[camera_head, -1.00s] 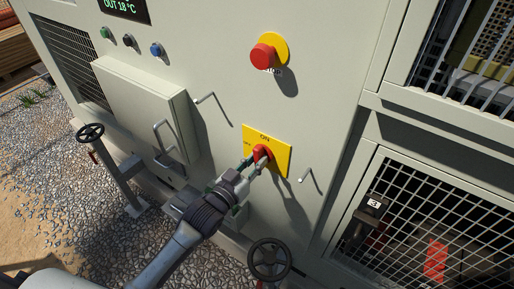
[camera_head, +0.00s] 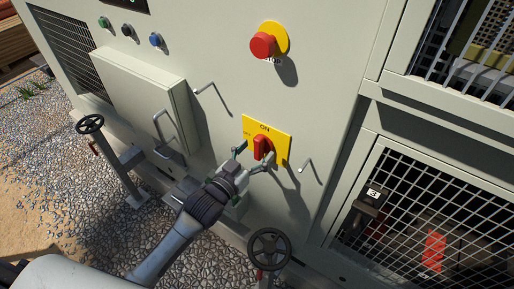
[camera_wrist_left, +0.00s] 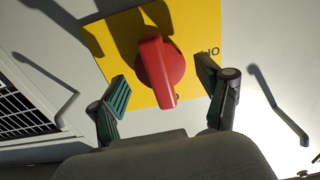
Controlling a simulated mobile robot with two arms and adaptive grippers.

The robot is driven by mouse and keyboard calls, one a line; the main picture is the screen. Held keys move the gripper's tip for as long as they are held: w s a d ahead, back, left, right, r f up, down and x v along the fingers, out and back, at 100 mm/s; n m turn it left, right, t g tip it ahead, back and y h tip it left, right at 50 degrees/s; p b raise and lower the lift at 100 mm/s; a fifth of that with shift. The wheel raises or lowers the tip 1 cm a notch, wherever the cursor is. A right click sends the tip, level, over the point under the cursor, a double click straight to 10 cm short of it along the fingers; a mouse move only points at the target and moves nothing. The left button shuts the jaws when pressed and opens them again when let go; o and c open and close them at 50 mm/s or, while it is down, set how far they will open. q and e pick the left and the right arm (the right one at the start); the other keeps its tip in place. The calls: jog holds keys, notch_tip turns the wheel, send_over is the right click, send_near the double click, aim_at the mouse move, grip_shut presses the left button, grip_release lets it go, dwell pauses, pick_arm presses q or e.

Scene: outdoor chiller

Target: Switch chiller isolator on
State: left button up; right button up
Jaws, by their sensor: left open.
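The isolator's red handle (camera_head: 262,148) sits on a yellow plate (camera_head: 281,142) on the chiller's pale front panel. "ON" is at the plate's top and a smaller, blurred word at its left. The handle looks close to upright in the head view, under "ON". My left gripper (camera_head: 253,158) is open at the plate, one finger on each side of the handle. In the left wrist view the red handle (camera_wrist_left: 158,72) lies between the open fingers of the left gripper (camera_wrist_left: 163,85), with gaps on both sides. My right gripper is not in view.
A red emergency button (camera_head: 263,45) is above the plate. A pale box (camera_head: 135,100) with bent handles projects at left. Handwheels (camera_head: 269,249) stand low in front and at left (camera_head: 90,124). A mesh door (camera_head: 430,210) is at right. Gravel covers the ground.

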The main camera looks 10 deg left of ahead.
pick_arm(q)
jog(key=p+v, duration=0.2)
jog(key=v, duration=0.5)
dwell(0.3)
